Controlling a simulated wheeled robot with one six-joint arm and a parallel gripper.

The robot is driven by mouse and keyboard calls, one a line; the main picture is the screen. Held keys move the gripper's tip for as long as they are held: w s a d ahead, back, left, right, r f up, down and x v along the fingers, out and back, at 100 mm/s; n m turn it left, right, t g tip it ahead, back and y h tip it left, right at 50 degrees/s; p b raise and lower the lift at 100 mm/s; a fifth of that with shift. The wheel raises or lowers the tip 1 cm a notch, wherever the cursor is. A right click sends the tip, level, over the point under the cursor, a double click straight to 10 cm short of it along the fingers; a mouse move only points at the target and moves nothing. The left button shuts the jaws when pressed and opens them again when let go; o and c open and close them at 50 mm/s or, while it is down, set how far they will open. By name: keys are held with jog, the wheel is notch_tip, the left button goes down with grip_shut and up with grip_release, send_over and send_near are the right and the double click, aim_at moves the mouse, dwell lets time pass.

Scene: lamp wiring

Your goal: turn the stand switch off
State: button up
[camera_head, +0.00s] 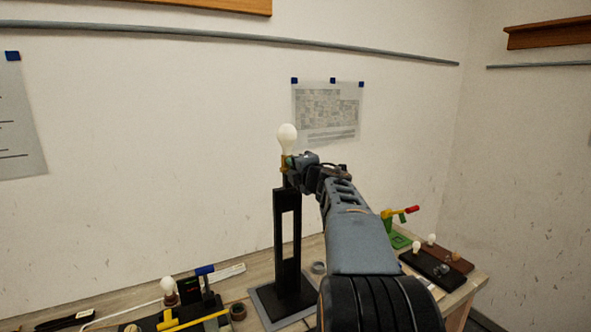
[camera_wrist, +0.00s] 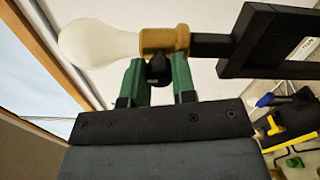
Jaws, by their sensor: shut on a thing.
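The lamp stand (camera_head: 278,240) is black and upright on a grey base plate. A white bulb (camera_head: 287,138) sits in a brass socket (camera_head: 284,164) at its top. In the wrist view the picture is turned, so the bulb (camera_wrist: 98,44) lies left, the socket (camera_wrist: 165,40) at centre and the stand (camera_wrist: 236,40) right. A dark round switch knob (camera_wrist: 158,71) sticks out from the socket. In the head view my gripper (camera_head: 289,162) reaches the socket from the right; the knob is hidden there.
A lower fixture with a white bulb (camera_head: 168,285) and blue and yellow handles stands at the left front. A green device with a red-tipped lever (camera_head: 411,210) and a dark tray (camera_head: 424,263) with bulbs stand at the right. The wall is close behind the stand.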

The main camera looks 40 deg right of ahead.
dwell(0.5)
jog(key=o, duration=0.9)
jog(key=shift+o, duration=0.2)
jog(key=s+a+b, duration=0.2)
jog(key=s, duration=1.1)
jog(key=shift+s+b, duration=0.3)
jog(key=shift+s, duration=0.05)
jog(key=shift+d, duration=0.1)
